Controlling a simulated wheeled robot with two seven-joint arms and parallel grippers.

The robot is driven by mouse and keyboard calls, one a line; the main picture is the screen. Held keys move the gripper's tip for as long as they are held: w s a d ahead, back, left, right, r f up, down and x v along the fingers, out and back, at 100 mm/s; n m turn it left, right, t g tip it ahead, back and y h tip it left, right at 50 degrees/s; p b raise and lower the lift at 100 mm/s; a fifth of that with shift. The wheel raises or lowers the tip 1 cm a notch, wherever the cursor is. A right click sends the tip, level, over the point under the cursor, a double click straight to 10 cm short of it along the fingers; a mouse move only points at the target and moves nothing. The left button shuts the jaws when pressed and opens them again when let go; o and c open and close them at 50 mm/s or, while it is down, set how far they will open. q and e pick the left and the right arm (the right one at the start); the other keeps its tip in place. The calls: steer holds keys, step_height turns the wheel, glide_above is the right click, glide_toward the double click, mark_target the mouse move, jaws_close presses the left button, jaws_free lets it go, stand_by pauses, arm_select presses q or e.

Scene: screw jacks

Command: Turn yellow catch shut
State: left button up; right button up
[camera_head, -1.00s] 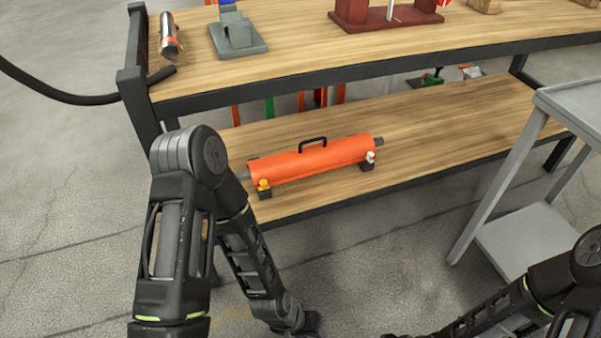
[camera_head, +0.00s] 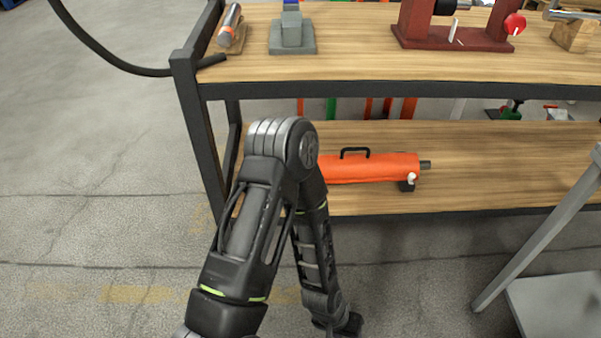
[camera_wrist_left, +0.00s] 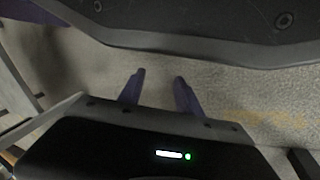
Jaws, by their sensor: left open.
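The orange cylinder-shaped case (camera_head: 372,169) with a black handle (camera_head: 354,151) lies on the lower wooden shelf. A white catch (camera_head: 411,177) shows at its right end, above a dark foot. Its left end is hidden behind my left arm, and the yellow catch is not visible in either current view. My left gripper (camera_wrist_left: 159,78) is open, with two separated purple-grey fingers and nothing between them, over bare concrete floor. In the head view my left arm hangs in front of the shelf. My right gripper is not in view.
The dark-framed workbench has an upper wooden top (camera_head: 360,65) and a lower shelf (camera_head: 480,150). A grey cart (camera_head: 560,300) stands at the right. A black hose (camera_head: 110,60) curves at the upper left. Open floor lies at the left.

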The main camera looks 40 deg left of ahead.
arm_select(q)
steer(key=w+a+r+n+y+p, duration=0.3)
steer(key=w+a+r+p, duration=0.3)
steer(key=w+a+r, duration=0.5)
steer(key=w+a+r+n+y+p, duration=0.4)
steer(key=w+a+r+n+p, duration=0.2)
steer(key=w+a+r, duration=0.5)
steer(key=a+r, duration=0.5)
steer(key=a, duration=0.2)
steer(key=shift+w+a+t, duration=0.25)
steer(key=shift+w+t, duration=0.05)
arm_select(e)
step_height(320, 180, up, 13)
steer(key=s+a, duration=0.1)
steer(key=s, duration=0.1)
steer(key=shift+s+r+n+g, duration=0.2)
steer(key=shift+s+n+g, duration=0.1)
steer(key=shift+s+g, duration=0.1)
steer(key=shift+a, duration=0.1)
arm_select(q)
steer(key=b+x, duration=0.2)
steer(key=x, duration=0.5)
steer(key=shift+a+f, duration=0.2)
steer(key=shift+f, duration=0.1)
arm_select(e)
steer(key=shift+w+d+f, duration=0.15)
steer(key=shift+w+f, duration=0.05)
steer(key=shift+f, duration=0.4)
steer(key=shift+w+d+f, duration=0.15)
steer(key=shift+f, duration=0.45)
